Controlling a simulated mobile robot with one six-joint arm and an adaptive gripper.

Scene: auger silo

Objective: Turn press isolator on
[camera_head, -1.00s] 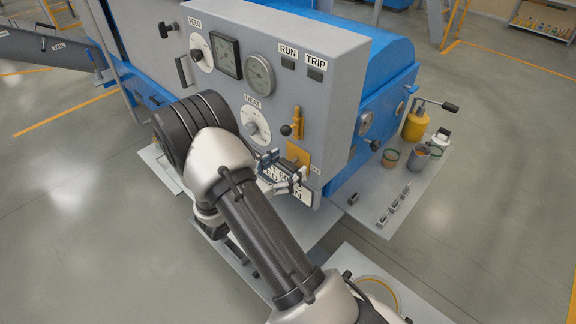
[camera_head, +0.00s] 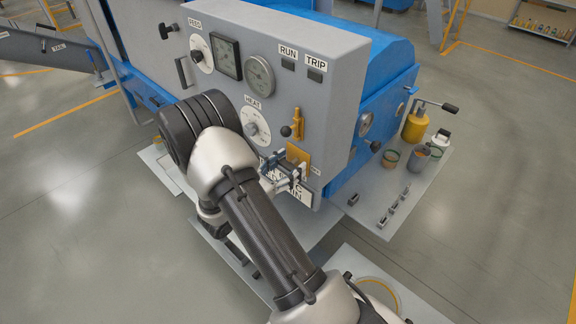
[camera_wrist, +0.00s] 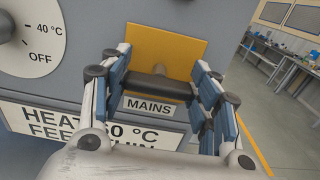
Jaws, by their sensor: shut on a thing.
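The isolator is a yellow plate (camera_head: 298,154) low on the grey panel's right side, also large in the wrist view (camera_wrist: 166,48). Its black handle (camera_wrist: 157,87) lies crosswise, roughly level, in front of the plate, above a label reading MAINS (camera_wrist: 148,106). My gripper (camera_head: 290,170) is at the front of the plate. In the wrist view its blue-padded fingers (camera_wrist: 160,88) stand at both ends of the handle and are shut on it. In the head view the gripper hides the handle.
The panel (camera_head: 335,110) carries a HEAT dial (camera_head: 255,125), gauges and a yellow lever (camera_head: 298,122) with a dark knob, just above the isolator. A sign (camera_wrist: 60,125) is below left. Pots and a yellow can (camera_head: 415,125) stand on the plate at right.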

